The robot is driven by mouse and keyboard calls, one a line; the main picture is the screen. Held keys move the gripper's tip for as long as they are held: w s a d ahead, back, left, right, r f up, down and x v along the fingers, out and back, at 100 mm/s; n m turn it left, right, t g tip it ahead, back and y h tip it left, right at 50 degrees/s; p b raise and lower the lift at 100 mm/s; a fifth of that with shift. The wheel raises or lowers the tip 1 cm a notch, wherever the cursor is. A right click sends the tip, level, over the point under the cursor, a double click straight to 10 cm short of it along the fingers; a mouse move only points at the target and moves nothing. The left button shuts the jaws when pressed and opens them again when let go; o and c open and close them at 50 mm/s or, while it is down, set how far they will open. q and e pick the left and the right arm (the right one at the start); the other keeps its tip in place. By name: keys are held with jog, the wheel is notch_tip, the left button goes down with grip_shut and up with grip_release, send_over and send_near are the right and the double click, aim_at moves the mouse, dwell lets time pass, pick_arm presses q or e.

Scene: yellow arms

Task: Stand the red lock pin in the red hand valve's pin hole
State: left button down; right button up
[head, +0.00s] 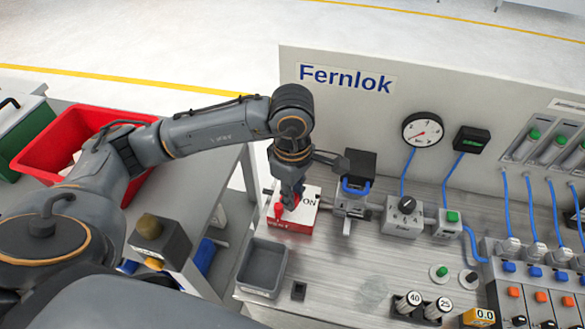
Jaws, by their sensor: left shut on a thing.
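My left gripper (289,205) points down over a small white and red box (304,218) with dark lettering. It is shut on a small red piece, apparently the red lock pin, which the fingers mostly hide. Red parts (278,211) show beside the fingertips on the box top; they look like the red hand valve, but the fingers cover much of it. I cannot make out the pin hole, or whether the pin touches it. My right gripper is not in view.
A grey open bin (263,268) stands in front of the box. A grey clamp-like fixture (350,205) with a blue part stands close to its right, then a black-knobbed unit (404,215). A panel marked Fernlok (345,78) rises behind.

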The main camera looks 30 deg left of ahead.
pick_arm(q)
jog(key=w+f+n+p, duration=0.1)
jog(key=n, duration=0.6)
jog(key=w+a+f+n+p, duration=0.1)
jog(key=n, duration=0.6)
jog(key=w+a+f+n+p, duration=0.1)
jog(key=w+f+n, duration=0.1)
jog(key=n, duration=0.6)
jog(key=shift+f, duration=0.5)
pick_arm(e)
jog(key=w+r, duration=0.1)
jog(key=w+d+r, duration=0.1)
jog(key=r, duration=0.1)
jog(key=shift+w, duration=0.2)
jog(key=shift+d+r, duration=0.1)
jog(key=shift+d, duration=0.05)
pick_arm(q)
jog(key=shift+b, duration=0.4)
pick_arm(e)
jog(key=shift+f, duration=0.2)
pick_arm(q)
jog(key=shift+f+b, duration=0.9)
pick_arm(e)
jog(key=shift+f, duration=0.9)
